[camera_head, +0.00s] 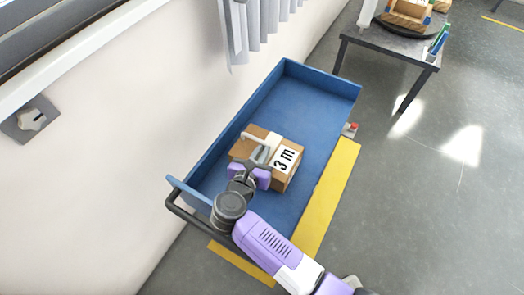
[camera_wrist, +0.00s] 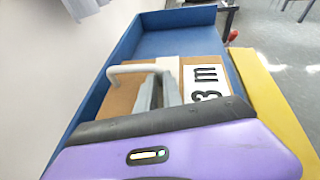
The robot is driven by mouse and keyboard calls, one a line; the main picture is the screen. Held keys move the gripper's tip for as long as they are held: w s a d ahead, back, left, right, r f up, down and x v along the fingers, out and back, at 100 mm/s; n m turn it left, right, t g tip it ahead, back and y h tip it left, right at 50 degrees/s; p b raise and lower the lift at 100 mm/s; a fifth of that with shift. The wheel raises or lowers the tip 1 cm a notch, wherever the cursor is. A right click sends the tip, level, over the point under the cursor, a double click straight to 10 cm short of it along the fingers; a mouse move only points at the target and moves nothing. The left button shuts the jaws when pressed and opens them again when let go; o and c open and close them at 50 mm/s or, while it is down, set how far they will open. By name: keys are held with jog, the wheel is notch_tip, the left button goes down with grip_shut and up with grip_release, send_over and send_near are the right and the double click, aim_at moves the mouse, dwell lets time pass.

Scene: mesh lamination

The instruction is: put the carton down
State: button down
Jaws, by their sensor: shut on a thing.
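The carton (camera_head: 246,149) is a brown cardboard box with a white label reading "3 m" and a pale handle on top. It is over the blue cart bed (camera_head: 310,95), near its middle. I cannot tell whether its underside touches the bed. My gripper (camera_head: 262,156) is shut on the carton's handle from above. In the wrist view the carton (camera_wrist: 128,96) lies just beyond the purple gripper housing, with the handle at its upper left. The fingertips (camera_wrist: 160,98) are partly hidden there by the housing.
The cart has raised blue walls at its far end and wall side, and a dark push bar (camera_head: 190,218) at the near end. Yellow floor tape (camera_head: 328,195) runs along its right. A small table (camera_head: 385,42) holds another box at upper right. The bed's far half is clear.

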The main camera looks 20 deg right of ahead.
jog(key=shift+f+b, duration=0.35)
jog(key=shift+f, duration=0.25)
jog(key=c, duration=1.5)
grip_release()
jog(key=shift+f, duration=0.1)
jog(key=shift+s+f, duration=0.1)
jog(key=shift+s+a+r+p, duration=0.15)
jog(key=shift+r+p, duration=0.25)
jog(key=shift+r, duration=0.35)
jog(key=v, duration=0.7)
jog(key=shift+b, duration=0.35)
